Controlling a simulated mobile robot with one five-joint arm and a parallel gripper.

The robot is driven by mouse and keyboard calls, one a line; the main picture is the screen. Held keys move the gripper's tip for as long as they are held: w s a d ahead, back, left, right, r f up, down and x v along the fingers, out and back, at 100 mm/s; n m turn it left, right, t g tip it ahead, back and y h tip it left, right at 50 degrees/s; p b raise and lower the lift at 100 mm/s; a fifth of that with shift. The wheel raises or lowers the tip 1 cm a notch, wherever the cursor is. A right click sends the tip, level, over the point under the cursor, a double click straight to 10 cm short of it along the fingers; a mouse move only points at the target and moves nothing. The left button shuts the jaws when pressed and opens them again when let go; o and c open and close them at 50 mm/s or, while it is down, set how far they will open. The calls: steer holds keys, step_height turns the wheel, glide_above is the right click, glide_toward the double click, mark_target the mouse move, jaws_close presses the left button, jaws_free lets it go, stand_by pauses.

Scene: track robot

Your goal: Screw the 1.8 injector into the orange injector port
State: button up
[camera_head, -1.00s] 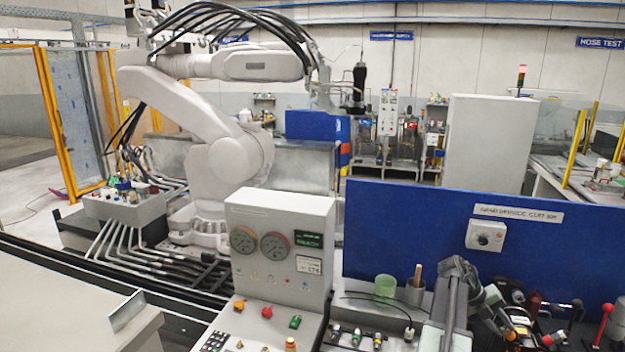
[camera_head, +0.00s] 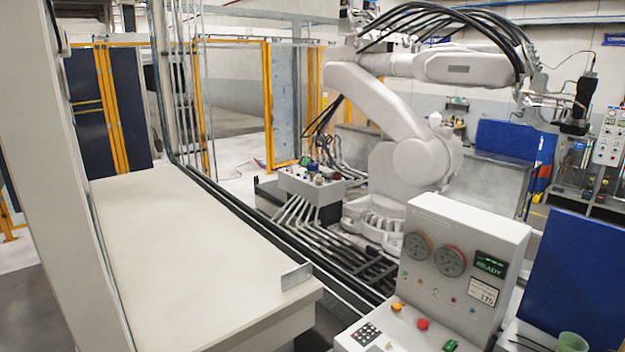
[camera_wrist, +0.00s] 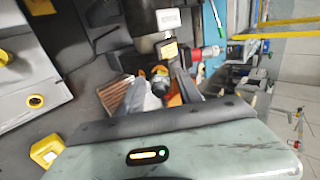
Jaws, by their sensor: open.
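In the wrist view my gripper (camera_wrist: 163,82) is at the centre, beyond the grey-green housing that fills the lower part. Its jaws are open, with small grey and orange parts around them that are blurred and hard to tell apart. I cannot make out a 1.8 injector in either current view. I cannot pick out the orange injector port for certain. My gripper does not show in the head view.
A console with gauges (camera_head: 447,262) and a READY display stands at front right. A green cup (camera_head: 571,342) is at the lower right edge, before a blue panel (camera_head: 585,270). A large white industrial arm (camera_head: 420,150) stands behind.

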steer(key=shift+r, duration=0.1)
stand_by(0.4)
steer(key=n, duration=1.2)
